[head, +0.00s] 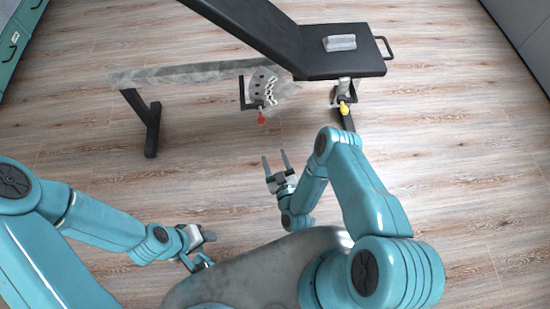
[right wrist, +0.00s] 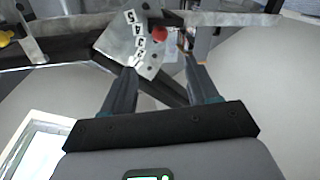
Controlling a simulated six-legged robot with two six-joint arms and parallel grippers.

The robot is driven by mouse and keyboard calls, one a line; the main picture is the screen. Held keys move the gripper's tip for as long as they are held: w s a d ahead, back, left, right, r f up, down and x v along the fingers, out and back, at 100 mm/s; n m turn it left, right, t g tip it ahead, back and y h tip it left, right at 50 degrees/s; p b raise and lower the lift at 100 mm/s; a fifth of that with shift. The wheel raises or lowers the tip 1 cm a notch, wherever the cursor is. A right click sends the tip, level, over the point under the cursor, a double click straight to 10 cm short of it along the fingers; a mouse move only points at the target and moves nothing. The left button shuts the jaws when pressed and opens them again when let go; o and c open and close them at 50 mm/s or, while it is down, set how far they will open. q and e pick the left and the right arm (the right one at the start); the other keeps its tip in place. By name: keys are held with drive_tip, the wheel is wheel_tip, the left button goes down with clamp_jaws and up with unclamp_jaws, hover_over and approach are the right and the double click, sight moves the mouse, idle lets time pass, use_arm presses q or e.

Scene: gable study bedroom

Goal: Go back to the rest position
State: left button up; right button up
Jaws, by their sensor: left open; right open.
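My left gripper (head: 209,250) is low at the left of my body in the head view, open, with nothing seen between its fingers. My right gripper (head: 275,162) is out in front of my body over the floor, its fingers apart and pointing towards the bench. In the right wrist view its two open fingers (right wrist: 161,70) have nothing between them. Behind them is a metal plate with numbers (right wrist: 130,45) and a red knob (right wrist: 159,34). The gripper looks apart from the bench.
A weight bench with a black pad (head: 340,63) stands ahead, a grey block (head: 340,43) on its seat. Below are the red knob (head: 261,118) and a yellow knob (head: 344,108). Wooden floor (head: 460,170) is clear to the right. Teal drawers (head: 14,45) stand far left.

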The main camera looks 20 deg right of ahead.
drive_tip(key=w+r+n+g+y, duration=0.25)
drive_tip(key=w+r, duration=0.55)
drive_tip(key=r, duration=0.5)
drive_tip(key=s+a+f+m+g+y, duration=0.1)
drive_tip(key=s+a+f+m+g, duration=0.1)
drive_tip(key=s+g, duration=0.5)
drive_tip(key=s+a+f+m+g+y, duration=0.1)
drive_tip(key=s+f+m+g, duration=0.15)
drive_tip(key=s, duration=0.75)
drive_tip(key=s+a+f+m+g+y, duration=0.1)
drive_tip(key=s+a+f+g, duration=0.1)
drive_tip(key=s+g, duration=0.5)
wheel_tip(320, 180, up, 24)
drive_tip(key=s+t+p, duration=0.1)
drive_tip(key=s+p, duration=0.1)
drive_tip(key=p, duration=2.2)
drive_tip(key=shift+d, duration=0.15)
